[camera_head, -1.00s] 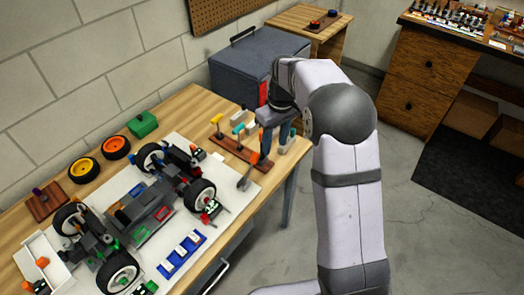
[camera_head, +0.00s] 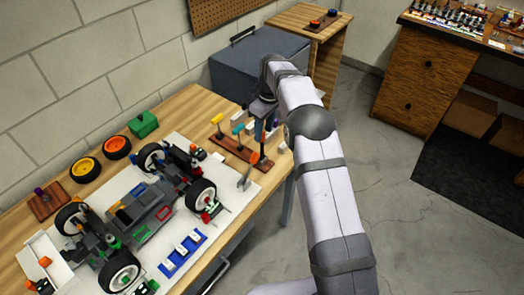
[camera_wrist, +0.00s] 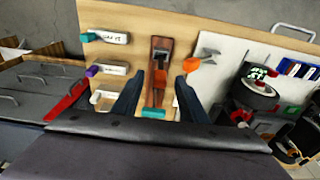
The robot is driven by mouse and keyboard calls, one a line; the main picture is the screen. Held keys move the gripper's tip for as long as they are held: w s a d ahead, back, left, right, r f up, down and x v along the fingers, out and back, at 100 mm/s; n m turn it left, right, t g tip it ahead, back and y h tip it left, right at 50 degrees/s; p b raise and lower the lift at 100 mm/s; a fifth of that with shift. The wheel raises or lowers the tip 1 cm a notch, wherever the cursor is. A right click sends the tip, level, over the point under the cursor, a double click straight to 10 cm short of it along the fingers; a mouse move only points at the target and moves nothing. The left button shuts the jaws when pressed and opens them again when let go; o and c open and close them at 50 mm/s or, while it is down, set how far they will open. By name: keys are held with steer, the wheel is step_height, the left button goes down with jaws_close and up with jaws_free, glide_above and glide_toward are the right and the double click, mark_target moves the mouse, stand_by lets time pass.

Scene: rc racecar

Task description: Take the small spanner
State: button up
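A brown wooden tool rack (camera_head: 228,151) stands on the bench at its right end, with yellow, teal and orange tool ends upright on it. In the wrist view the rack (camera_wrist: 160,46) lies between my fingers, with an orange end (camera_wrist: 160,78) and a teal end (camera_wrist: 153,113). I cannot tell which tool is the small spanner. My gripper (camera_wrist: 158,88) is open and empty above the rack; it also shows in the head view (camera_head: 264,128). A grey-headed tool with an orange end (camera_wrist: 204,57) sits beside the rack, right of my right finger.
White labelled pieces (camera_wrist: 108,70) with coloured ends stand left of the rack in the wrist view. The partly built car (camera_head: 140,215) sits on a white mat (camera_head: 226,178). A grey-blue toolbox (camera_head: 235,72) stands behind. Bare bench top (camera_head: 200,97) lies beyond the mat.

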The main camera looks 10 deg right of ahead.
mark_target(262, 148)
steer(key=shift+w+a+f+p, duration=0.15)
steer(key=shift+f+p, duration=0.55)
steer(key=shift+f, duration=0.8)
steer(key=shift+w+a+f+p, duration=0.15)
steer(key=shift+f+p, duration=0.5)
steer(key=shift+f, duration=0.8)
steer(key=shift+s, duration=0.1)
jaws_close()
